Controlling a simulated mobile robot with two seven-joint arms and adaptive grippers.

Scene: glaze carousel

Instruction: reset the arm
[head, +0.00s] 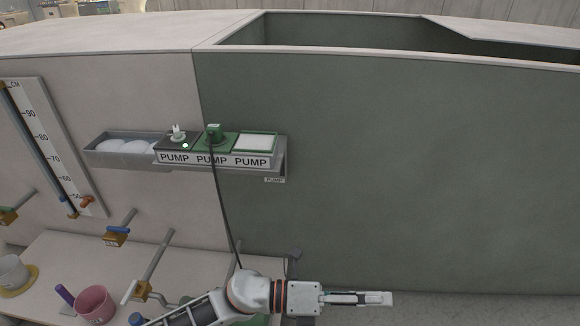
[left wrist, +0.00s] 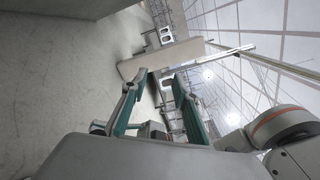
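My left arm comes in along the bottom of the head view, and its left gripper (head: 385,298) points to the right, in front of the green-grey wall. In the left wrist view the two fingers of the left gripper (left wrist: 160,76) stand apart with nothing between them. The gripper is open and empty, and it seems to touch nothing. My right gripper shows in neither view.
A shelf marked PUMP (head: 213,160) juts from the wall with a green pump piece (head: 214,134) and a grey tray (head: 97,150). Valves, a pink cup (head: 95,304) and a white cup (head: 12,272) are at the lower left. The wall right of the shelf is bare.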

